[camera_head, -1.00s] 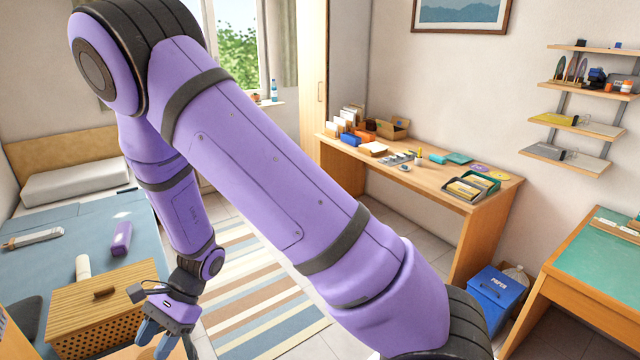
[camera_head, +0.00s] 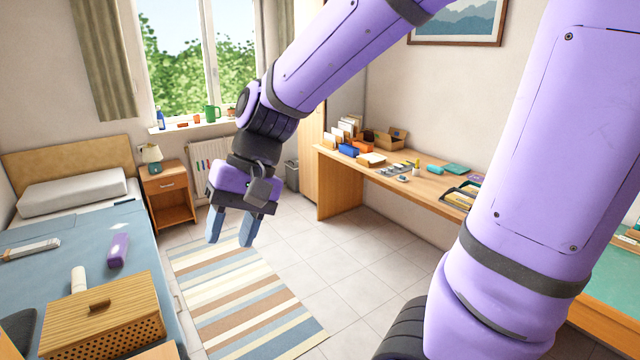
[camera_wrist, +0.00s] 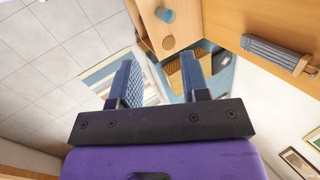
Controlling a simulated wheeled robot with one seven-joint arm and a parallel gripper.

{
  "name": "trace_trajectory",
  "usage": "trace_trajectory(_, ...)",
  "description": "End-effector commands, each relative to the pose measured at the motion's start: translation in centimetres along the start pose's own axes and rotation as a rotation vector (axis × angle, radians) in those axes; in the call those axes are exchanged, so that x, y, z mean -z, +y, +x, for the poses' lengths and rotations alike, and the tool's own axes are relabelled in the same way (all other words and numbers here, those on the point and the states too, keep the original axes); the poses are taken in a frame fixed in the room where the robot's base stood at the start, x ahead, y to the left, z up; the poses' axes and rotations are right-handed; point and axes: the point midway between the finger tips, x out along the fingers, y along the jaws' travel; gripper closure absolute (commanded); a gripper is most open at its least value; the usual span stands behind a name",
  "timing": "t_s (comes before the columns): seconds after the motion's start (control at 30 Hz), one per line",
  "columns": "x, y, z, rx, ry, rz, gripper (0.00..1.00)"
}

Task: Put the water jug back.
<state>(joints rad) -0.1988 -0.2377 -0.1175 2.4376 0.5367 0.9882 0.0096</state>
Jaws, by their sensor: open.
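My gripper (camera_head: 230,240) is open and empty, its blue fingers pointing down in front of the striped rug and tiled floor in the head view. Its spread fingers also show in the wrist view (camera_wrist: 157,62), with nothing between them. A green jug-like vessel with a handle (camera_head: 212,113) stands on the windowsill, well beyond my gripper; I cannot tell for sure that it is the water jug.
A woven box (camera_head: 105,320) is at the lower left by the bed (camera_head: 60,245). A nightstand (camera_head: 167,185) with a lamp (camera_head: 151,157) stands beneath the window. A cluttered desk (camera_head: 340,195) runs along the right wall. The floor between rug and desk is clear.

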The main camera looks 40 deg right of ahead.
Motion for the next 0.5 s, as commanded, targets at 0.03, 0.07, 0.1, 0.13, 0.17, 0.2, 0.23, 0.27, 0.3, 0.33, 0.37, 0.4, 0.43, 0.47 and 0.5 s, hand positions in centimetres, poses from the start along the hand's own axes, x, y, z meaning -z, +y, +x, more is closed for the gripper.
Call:
trace_trajectory(0.03, -0.7, 0.6, -1.3, -0.021, 0.049, -0.037, 0.58)
trace_trajectory(0.07, -1.1, 1.0, -1.9, -0.038, 0.076, -0.059, 0.58)
trace_trajectory(0.1, -1.6, 1.6, -2.8, -0.062, 0.113, -0.088, 0.58)
trace_trajectory(0.13, -2.0, 2.0, -3.4, -0.081, 0.141, -0.109, 0.58)
trace_trajectory(0.17, -2.4, 2.4, -4.0, -0.1, 0.169, -0.129, 0.58)
trace_trajectory(0.2, -3.0, 3.0, -4.8, -0.128, 0.206, -0.156, 0.58)
trace_trajectory(0.23, -3.4, 3.4, -5.3, -0.149, 0.235, -0.175, 0.58)
trace_trajectory(0.27, -3.7, 3.8, -5.9, -0.17, 0.264, -0.194, 0.58)
trace_trajectory(0.3, -4.2, 4.3, -6.7, -0.2, 0.303, -0.216, 0.58)
trace_trajectory(0.33, -4.6, 4.7, -7.2, -0.222, 0.33, -0.233, 0.58)
trace_trajectory(0.37, -5.0, 5.0, -7.6, -0.244, 0.356, -0.248, 0.58)
trace_trajectory(0.4, -5.5, 5.5, -8.2, -0.272, 0.389, -0.266, 0.58)
trace_trajectory(0.43, -5.8, 5.8, -8.6, -0.292, 0.412, -0.278, 0.58)
trace_trajectory(0.47, -6.0, 6.1, -9.0, -0.31, 0.432, -0.288, 0.58)
trace_trajectory(0.5, -6.4, 6.4, -9.4, -0.333, 0.456, -0.301, 0.58)
